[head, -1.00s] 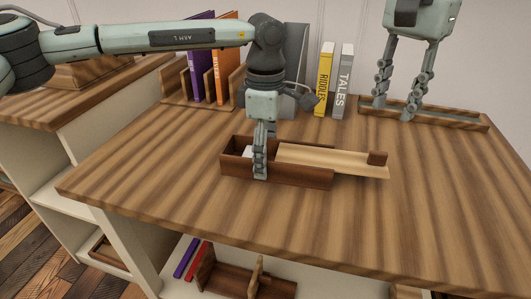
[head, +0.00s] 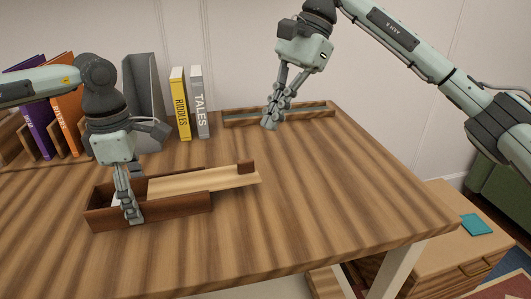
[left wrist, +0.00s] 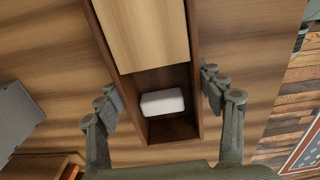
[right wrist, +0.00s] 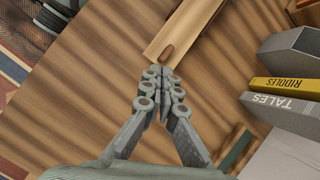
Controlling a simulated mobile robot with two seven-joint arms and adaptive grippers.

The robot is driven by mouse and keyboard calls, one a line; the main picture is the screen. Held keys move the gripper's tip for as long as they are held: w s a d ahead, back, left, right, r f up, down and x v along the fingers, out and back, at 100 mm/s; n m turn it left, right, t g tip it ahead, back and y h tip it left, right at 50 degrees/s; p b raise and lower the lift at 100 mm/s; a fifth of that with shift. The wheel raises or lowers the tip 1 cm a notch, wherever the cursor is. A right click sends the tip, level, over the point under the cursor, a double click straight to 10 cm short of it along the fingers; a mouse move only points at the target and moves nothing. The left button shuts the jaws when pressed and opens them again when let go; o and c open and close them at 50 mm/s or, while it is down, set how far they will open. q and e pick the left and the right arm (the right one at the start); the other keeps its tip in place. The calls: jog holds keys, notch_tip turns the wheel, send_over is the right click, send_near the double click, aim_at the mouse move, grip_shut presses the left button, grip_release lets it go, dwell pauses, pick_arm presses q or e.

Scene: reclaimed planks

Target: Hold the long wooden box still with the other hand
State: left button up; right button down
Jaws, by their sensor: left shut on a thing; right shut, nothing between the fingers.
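The long dark wooden box (head: 180,214) lies on the plank table top. Its pale lid (head: 205,180) is slid partly out to the right, with a dark knob (head: 246,168) at that end. My left gripper (head: 128,208) straddles the box's open left end, shut on its side walls. In the left wrist view a finger is on each side of the box (left wrist: 196,112), and a white block (left wrist: 162,102) lies inside beside the lid (left wrist: 145,35). My right gripper (head: 270,121) is shut and empty, well behind the box, near a shallow tray. Its fingertips meet in the right wrist view (right wrist: 160,76).
The shallow wooden tray (head: 308,110) lies at the table's back edge. The yellow book (head: 180,103), the grey book (head: 199,102) and a grey file holder (head: 143,100) stand behind the box. The table right of the lid is clear.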

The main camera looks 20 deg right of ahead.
aim_at(254, 167)
jog(key=d+f+m+t+y, duration=0.1)
jog(key=d+m+y, duration=0.35)
jog(key=d, duration=0.55)
jog(key=shift+m+h, duration=0.45)
jog(key=x, duration=1)
jog(key=a, duration=0.2)
jog(key=shift+a, duration=0.95)
jog(key=shift+a, duration=0.1)
jog(key=a, duration=1)
jog(key=shift+a+r, duration=0.1)
pick_arm(q)
jog(key=shift+d, duration=0.1)
pick_arm(e)
jog(key=shift+a, duration=0.3)
jog(key=shift+s, duration=0.1)
